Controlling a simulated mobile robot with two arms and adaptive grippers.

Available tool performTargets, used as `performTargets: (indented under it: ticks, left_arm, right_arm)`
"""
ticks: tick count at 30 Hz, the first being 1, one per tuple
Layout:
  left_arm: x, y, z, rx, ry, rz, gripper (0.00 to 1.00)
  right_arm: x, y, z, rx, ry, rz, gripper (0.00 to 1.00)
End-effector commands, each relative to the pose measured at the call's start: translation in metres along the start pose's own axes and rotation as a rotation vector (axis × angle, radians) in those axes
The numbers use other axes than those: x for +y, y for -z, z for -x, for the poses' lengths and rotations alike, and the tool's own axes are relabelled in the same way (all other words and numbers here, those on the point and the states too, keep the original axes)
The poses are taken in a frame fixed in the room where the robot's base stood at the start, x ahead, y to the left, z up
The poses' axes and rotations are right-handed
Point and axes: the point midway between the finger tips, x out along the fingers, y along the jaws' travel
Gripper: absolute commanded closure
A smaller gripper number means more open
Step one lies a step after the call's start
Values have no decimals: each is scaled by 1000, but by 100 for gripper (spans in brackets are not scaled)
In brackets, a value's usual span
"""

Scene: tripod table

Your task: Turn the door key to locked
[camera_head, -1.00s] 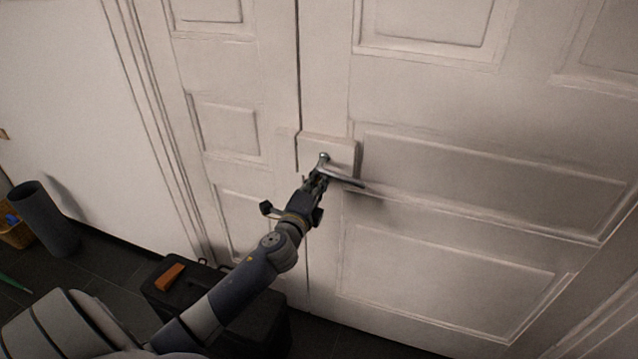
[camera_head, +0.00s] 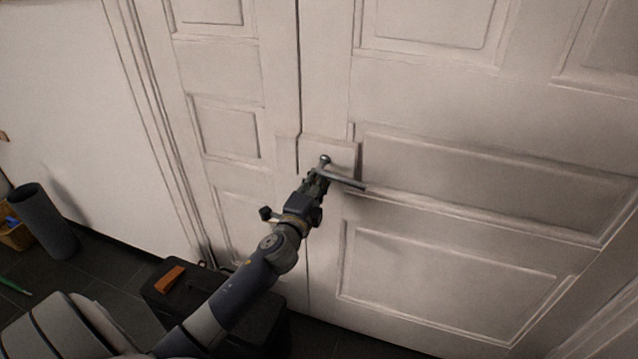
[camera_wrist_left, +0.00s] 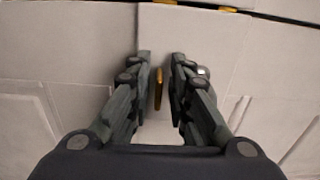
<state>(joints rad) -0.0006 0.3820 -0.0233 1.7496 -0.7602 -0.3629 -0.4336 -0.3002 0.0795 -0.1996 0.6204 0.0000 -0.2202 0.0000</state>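The white door (camera_head: 450,150) has a metal lever handle (camera_head: 345,180) on a raised lock plate (camera_head: 335,146). My left gripper (camera_head: 318,178) is just under the handle, close to the door, and covers the key in the head view. In the left wrist view the brass key (camera_wrist_left: 159,88) stands edge-on between the two fingers of my left gripper (camera_wrist_left: 162,60). The fingers are partly open, with a narrow gap visible on each side of the key. My right gripper is not in view.
A dark toolbox (camera_head: 160,300) with an orange object (camera_head: 169,279) on top stands on the floor below my left arm. A grey cylindrical bin (camera_head: 46,222) and a yellowish basket (camera_head: 15,236) stand at the far left. A green item (camera_head: 14,285) lies on the floor.

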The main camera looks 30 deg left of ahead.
Motion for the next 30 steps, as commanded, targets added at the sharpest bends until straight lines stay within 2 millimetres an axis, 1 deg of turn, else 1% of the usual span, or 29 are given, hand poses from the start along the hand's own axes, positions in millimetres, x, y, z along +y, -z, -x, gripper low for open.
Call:
performTargets:
  ticks: [7,10,14,17,27,30]
  left_arm:
    - [1,2,0,3,-1,-1,75]
    - [1,2,2,4,-2,-1,75]
    - [2,2,10,5,-3,-1,75]
    - [3,2,25,4,-4,0,75]
    - [2,1,89,3,-4,-1,75]
    - [2,0,103,1,-3,1,75]
  right_arm:
    - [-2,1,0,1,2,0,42]
    - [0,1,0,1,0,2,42]
    - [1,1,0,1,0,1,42]
    - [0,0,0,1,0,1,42]
    - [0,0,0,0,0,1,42]
    - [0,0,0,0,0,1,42]
